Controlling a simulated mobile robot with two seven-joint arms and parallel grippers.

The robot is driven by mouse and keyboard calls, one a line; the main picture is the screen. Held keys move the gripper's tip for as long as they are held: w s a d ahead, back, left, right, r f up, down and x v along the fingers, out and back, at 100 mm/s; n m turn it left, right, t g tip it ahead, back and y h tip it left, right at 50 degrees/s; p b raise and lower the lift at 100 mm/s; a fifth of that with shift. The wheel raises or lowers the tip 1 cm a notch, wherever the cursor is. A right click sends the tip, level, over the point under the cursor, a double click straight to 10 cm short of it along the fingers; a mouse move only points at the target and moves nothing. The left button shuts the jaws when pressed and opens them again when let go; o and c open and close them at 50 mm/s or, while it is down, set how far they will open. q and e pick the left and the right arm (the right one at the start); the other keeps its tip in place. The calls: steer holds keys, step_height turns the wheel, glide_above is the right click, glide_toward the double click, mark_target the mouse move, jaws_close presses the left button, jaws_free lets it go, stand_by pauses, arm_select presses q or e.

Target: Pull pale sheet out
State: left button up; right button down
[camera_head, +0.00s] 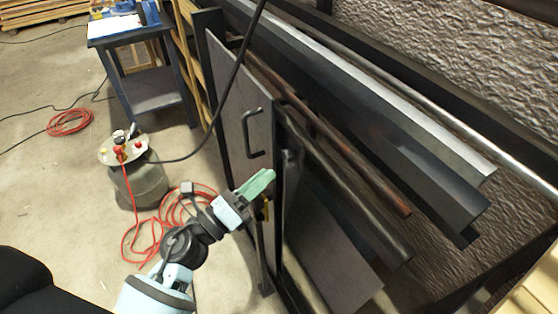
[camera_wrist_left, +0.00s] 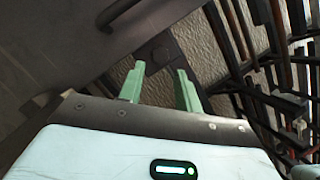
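My left gripper (camera_head: 258,185), with green fingers, is in front of the rack's open front, just below the handle of a grey door. In the left wrist view its fingers (camera_wrist_left: 160,88) stand apart with nothing held between them. A flat grey sheet (camera_head: 335,255) leans inside the lower rack, to the right of the gripper and apart from it. I cannot tell for sure that it is the pale sheet. The grey door (camera_head: 228,85) has a dark bar handle (camera_head: 252,133); a dark handle also shows in the left wrist view (camera_wrist_left: 120,14). My right gripper is out of view.
Long metal profiles and rusty bars (camera_head: 335,140) lie along the rack's top. A dark post (camera_head: 278,190) stands close to the gripper. Open floor lies at the left.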

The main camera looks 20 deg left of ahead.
mark_target(284, 158)
arm_select(q)
steer(key=shift+p+x, duration=0.35)
steer(key=shift+x, duration=2.35)
steer(key=shift+c, duration=0.3)
jaws_close()
